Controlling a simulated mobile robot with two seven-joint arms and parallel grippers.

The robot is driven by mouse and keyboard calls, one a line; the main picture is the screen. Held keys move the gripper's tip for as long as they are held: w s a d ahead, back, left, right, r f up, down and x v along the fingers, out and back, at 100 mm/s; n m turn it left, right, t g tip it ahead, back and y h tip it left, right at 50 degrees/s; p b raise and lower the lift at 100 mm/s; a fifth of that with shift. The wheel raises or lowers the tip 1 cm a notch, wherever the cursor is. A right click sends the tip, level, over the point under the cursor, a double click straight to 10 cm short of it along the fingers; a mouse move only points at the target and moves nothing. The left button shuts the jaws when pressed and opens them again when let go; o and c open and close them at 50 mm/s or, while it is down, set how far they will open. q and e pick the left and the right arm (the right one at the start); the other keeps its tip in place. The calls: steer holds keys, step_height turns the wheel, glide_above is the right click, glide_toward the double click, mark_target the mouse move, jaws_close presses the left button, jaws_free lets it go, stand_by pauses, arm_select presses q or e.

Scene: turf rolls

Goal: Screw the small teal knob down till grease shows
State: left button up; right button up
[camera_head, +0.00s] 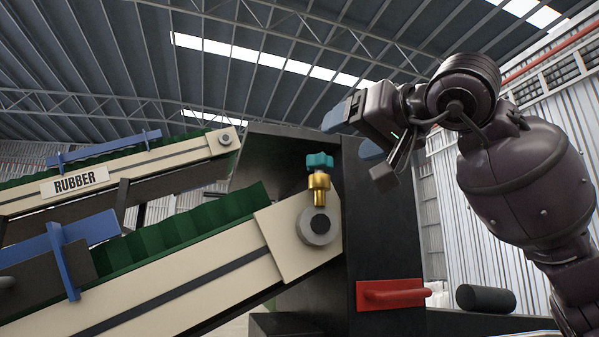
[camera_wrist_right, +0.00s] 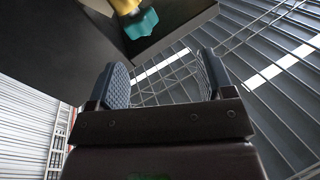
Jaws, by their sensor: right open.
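The small teal knob (camera_head: 319,161) sits on top of a brass grease cup (camera_head: 319,188), upright above the round grey bearing end (camera_head: 317,226) of the lower conveyor. In the right wrist view the knob (camera_wrist_right: 141,22) and the brass part (camera_wrist_right: 125,5) show at the top, beyond the fingers. My right gripper (camera_head: 352,137) is to the right of the knob and a little above it, apart from it. Its two fingers are spread with nothing between them, as the right wrist view (camera_wrist_right: 162,85) also shows. No grease can be made out. My left gripper is out of view.
The lower conveyor (camera_head: 190,285) slopes up from the left. Behind it is another conveyor with a RUBBER sign (camera_head: 74,182). Open air lies above the knob.

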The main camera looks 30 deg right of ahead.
mark_target(327, 159)
steer(key=w, duration=0.3)
steer(key=w+d+n+h+p, duration=0.1)
steer(key=w, duration=0.2)
steer(key=w+h, duration=0.1)
steer(key=w, duration=0.2)
steer(key=shift+w+d+f+n+g, duration=0.25)
steer(key=shift+w+f+n+g, duration=0.05)
steer(key=shift+w+n, duration=0.1)
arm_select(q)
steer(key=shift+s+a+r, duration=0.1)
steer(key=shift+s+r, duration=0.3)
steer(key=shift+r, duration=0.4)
arm_select(e)
steer(key=c, duration=0.7)
steer(key=shift+c, duration=1.1)
arm_select(q)
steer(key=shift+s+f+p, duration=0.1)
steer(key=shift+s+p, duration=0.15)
steer(key=shift+p, duration=0.1)
